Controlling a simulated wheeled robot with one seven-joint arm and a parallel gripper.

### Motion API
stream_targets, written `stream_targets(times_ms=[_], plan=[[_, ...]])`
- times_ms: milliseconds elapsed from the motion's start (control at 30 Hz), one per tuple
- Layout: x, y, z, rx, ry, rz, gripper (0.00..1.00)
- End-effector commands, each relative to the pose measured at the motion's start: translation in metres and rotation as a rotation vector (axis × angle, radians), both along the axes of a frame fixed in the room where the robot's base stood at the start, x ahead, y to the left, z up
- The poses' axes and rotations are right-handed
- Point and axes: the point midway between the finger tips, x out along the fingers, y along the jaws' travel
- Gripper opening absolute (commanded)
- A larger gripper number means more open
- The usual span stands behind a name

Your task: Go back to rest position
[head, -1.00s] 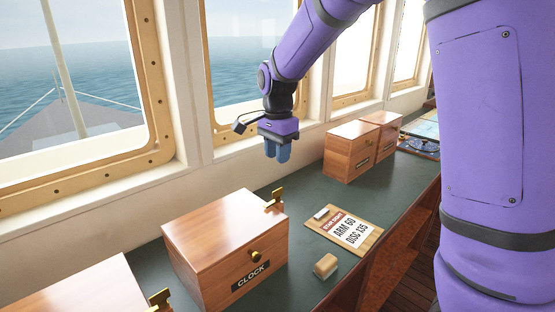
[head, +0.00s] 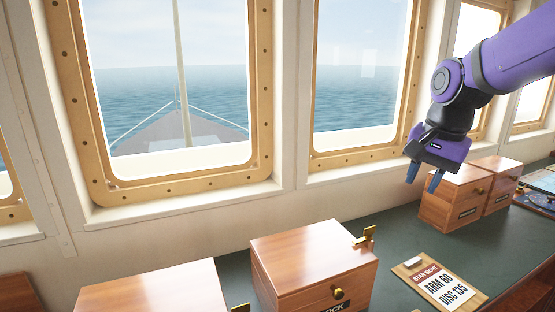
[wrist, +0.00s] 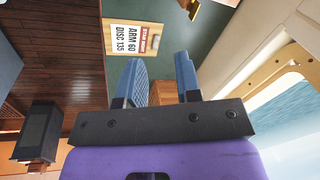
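My gripper (head: 424,178) is purple with blue fingers and hangs in the air in front of the window wall, in the right part of the head view. Its fingers point down above the green counter (head: 394,243). In the wrist view the two blue fingers (wrist: 162,80) stand apart with nothing between them. My purple arm reaches in from the right edge of the head view.
A wooden box labelled CLOCK (head: 315,262) with a brass knob stands on the counter. Another box (head: 150,290) is at lower left, and smaller boxes (head: 452,203) stand behind my gripper. A star sight clipboard (head: 438,283) lies on the counter.

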Motion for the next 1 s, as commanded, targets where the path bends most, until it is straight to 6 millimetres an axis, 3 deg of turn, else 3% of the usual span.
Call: stream_targets(times_ms=[300, 600, 800, 1000], plan=[[-0.083, -0.018, 0.026, -0.073, -0.155, 0.297, 0.32], [-0.153, -0.024, 0.027, -0.213, -0.273, 0.555, 0.32], [-0.177, -0.025, 0.022, -0.287, -0.309, 0.657, 0.32], [-0.183, -0.026, 0.020, -0.303, -0.313, 0.680, 0.32]])
